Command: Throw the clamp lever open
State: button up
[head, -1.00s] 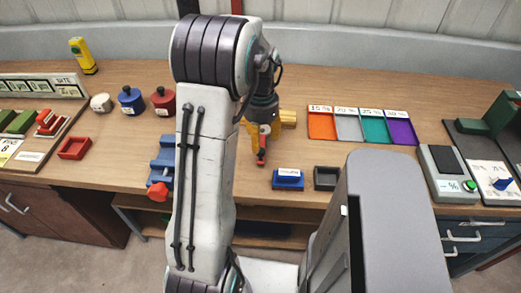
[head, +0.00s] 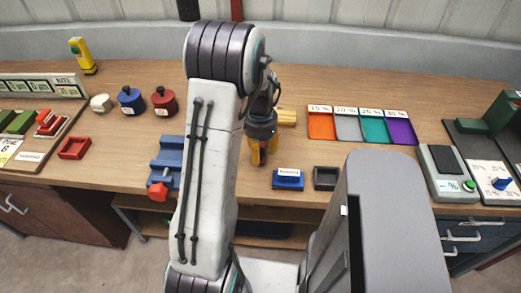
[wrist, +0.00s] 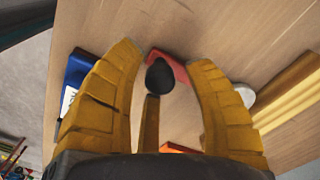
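My gripper (head: 260,158) hangs over the front middle of the bench, its yellow fingers pointing down. In the wrist view my gripper (wrist: 166,56) is open, one finger at each side. Between the fingers shows a dark rounded knob (wrist: 158,76) on a thin yellowish stem (wrist: 150,124), which looks like the clamp lever. I see a gap between the knob and each finger; contact is not visible. A red part (wrist: 168,66) lies behind the knob, partly hidden. In the head view my fingers hide most of the lever and its base.
A blue labelled block (head: 288,180) and a dark open box (head: 326,178) stand just right of my gripper. A blue stepped fixture with a red knob (head: 158,191) is to the left, partly behind my arm. Yellow bars (head: 287,117) lie behind. Coloured trays (head: 348,128) are further right.

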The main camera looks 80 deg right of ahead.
grip_shut()
jog(key=shift+w, duration=0.1)
dwell(0.4)
jog(key=shift+w+m, duration=0.6)
jog(key=shift+m, duration=0.1)
jog(key=w+m, duration=0.2)
jog(key=w+d+m, duration=0.1)
jog(key=w+m, duration=0.1)
jog(key=w+d+m+b, duration=0.1)
jog(key=w+m, duration=0.2)
jog(key=shift+w+d+f, duration=0.1)
jog(key=w+d+m, duration=0.1)
jog(key=d+m, duration=0.1)
jog(key=w+d+m+p, duration=0.1)
jog(key=d+m, duration=0.1)
jog(key=w+d+m+p, duration=0.1)
jog(key=w+d+m, duration=0.1)
jog(key=m, duration=0.1)
jog(key=shift+w+d+m+p, duration=0.15)
jog(key=shift+d+m+p, duration=0.15)
jog(key=shift+d+m, duration=0.5)
jog(key=shift+w+d+m+p, duration=0.1)
jog(key=shift+d+m+p, duration=0.15)
jog(key=shift+d+m, duration=0.5)
jog(key=shift+a, duration=0.1)
